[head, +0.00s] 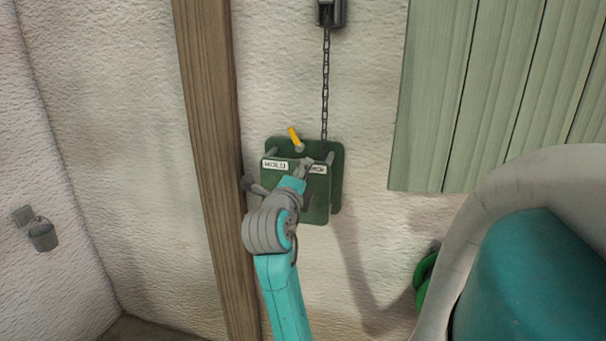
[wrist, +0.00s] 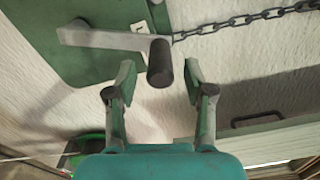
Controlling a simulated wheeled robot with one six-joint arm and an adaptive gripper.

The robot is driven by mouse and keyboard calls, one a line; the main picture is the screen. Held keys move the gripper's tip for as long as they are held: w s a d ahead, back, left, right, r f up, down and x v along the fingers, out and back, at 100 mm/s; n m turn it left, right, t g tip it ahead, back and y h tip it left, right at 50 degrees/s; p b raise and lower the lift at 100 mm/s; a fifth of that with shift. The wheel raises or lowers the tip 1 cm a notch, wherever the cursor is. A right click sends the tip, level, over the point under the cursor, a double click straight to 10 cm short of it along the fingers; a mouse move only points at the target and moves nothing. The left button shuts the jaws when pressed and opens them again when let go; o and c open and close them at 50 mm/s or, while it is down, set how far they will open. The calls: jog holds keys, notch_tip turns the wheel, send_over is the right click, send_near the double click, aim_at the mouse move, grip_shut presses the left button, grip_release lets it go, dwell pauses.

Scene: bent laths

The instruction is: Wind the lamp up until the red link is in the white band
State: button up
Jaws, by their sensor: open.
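A green winch box (head: 317,203) is fixed to the wall, with a yellow lever (head: 294,137) tilted left on top. One label reads HOLD; the other is partly hidden by my gripper (head: 306,168). A dark chain (head: 325,95) runs up from the box; it also shows in the wrist view (wrist: 255,17). There, a grey crank arm (wrist: 105,39) ends in a dark knob (wrist: 160,65). My gripper (wrist: 160,78) is open, with the knob between and just beyond its fingertips; I see no clear contact. No lamp, red link or white band shows.
A wooden post (head: 212,150) stands left of the box. Green boards (head: 490,95) hang at the upper right. A large curved pale and teal shape (head: 540,250) fills the lower right. Bare wall lies below the box.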

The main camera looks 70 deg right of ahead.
jog(key=a, duration=0.9)
jog(key=shift+s+a, duration=0.35)
jog(key=shift+s, duration=0.05)
jog(key=d+n, duration=0.4)
jog(key=n, duration=0.3)
jog(key=d+n, duration=0.4)
jog(key=n, duration=0.3)
jog(key=w+d+n, duration=0.1)
jog(key=d+n, duration=0.4)
jog(key=n, duration=0.2)
jog(key=shift+w+n, duration=0.1)
jog(key=shift+n, duration=0.3)
jog(key=shift+c, duration=0.3)
grip_shut()
